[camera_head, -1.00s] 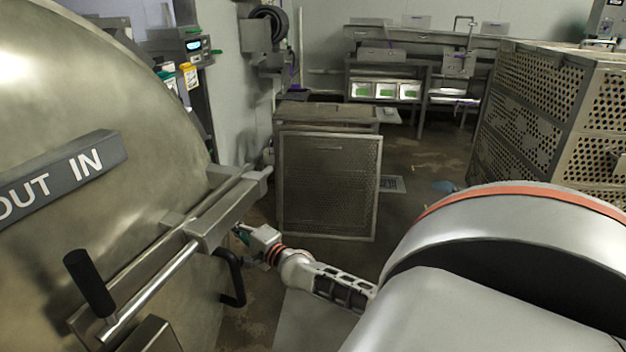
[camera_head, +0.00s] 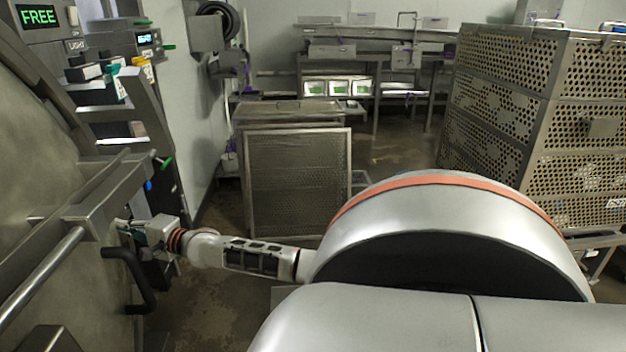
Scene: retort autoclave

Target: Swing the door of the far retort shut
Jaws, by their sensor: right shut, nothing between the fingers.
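The retort door (camera_head: 40,165) is a large curved steel plate filling the left edge of the head view. A steel latch bar (camera_head: 95,205) runs across it, and a black bent handle (camera_head: 138,280) sticks out near its edge. My right gripper (camera_head: 122,228) is shut and empty. It is at the door's edge, beside the latch bar and just above the black handle; whether it touches the door I cannot tell. My right arm reaches in from the lower right and covers much of the foreground. My left gripper is not in view.
A control panel (camera_head: 38,18) reading FREE is at the upper left. A mesh-fronted cart (camera_head: 297,185) stands in the middle. Tall perforated crates (camera_head: 560,120) stand at the right. A steel bench (camera_head: 380,45) lines the back wall. Some wet floor shows between them.

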